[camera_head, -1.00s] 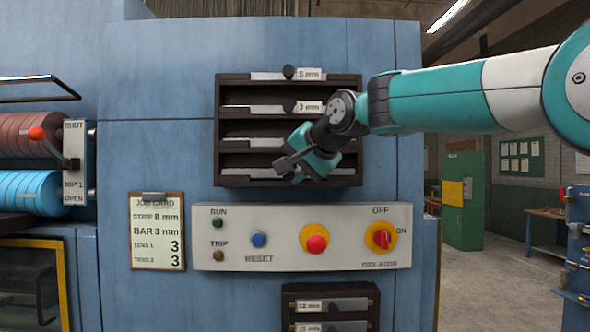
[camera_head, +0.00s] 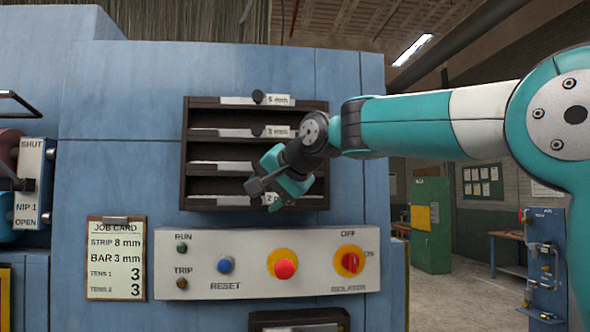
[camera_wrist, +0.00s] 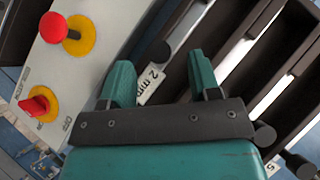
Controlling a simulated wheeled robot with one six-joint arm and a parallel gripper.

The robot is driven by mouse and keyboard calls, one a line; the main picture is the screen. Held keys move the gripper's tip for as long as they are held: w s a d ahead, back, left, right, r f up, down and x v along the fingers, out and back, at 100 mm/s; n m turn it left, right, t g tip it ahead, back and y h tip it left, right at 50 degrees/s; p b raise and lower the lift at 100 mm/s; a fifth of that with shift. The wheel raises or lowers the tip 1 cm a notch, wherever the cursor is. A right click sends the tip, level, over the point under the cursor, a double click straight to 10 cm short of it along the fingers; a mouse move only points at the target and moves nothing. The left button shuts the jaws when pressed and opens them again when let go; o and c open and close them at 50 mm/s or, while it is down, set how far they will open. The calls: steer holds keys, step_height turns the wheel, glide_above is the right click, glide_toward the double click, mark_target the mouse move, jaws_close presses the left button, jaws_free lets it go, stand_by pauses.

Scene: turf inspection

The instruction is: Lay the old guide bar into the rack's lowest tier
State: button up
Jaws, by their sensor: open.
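The dark rack (camera_head: 184,152) is fixed to the blue machine front, with several tiers holding pale bars. In its lowest tier lies a pale bar (camera_head: 233,201), its left part visible; a "2 mm" label (camera_wrist: 151,82) shows at its right end. I take this for the old guide bar. My gripper (camera_head: 262,182) is at the front of the lower tiers and covers part of them. In the wrist view my gripper (camera_wrist: 160,70) has its fingers apart, with the label and a dark knob (camera_wrist: 158,52) between or just beyond them. Whether they touch the knob I cannot tell.
Higher tiers hold a "5 mm" bar (camera_head: 238,100) and a "3 mm" bar (camera_head: 235,132). Below the rack is a control panel (camera_head: 205,290) with a red stop button (camera_head: 285,268) and isolator switch (camera_head: 350,262). A job card (camera_head: 116,260) hangs left. A second rack (camera_head: 300,318) is below.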

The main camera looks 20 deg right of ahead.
steer(key=b+v, duration=0.2)
steer(key=v, duration=1.3)
steer(key=shift+s, duration=0.3)
steer(key=shift+d, duration=0.1)
steer(key=s+a+f+n+g+y+b, duration=0.1)
steer(key=s+a+f+n+g+b, duration=0.15)
steer(key=f, duration=0.65)
steer(key=s+a+f+n+g+b, duration=0.1)
steer(key=a+f+n+b, duration=0.15)
steer(key=f, duration=0.65)
steer(key=s+a+f+n+g+y+b, duration=0.1)
steer(key=s+a+f+n+g, duration=0.15)
steer(key=f, duration=0.65)
steer(key=s+a+f+n+g+b, duration=0.1)
steer(key=s+f+n+g+b, duration=0.1)
steer(key=s+f, duration=0.5)
steer(key=s+a+f+n+g+h+b, duration=0.1)
steer(key=s+f+n, duration=0.4)
steer(key=f, duration=1)
steer(key=s+a+g+b, duration=0.1)
steer(key=s+g, duration=0.1)
steer(key=s, duration=0.1)
steer(key=shift+c, duration=0.4)
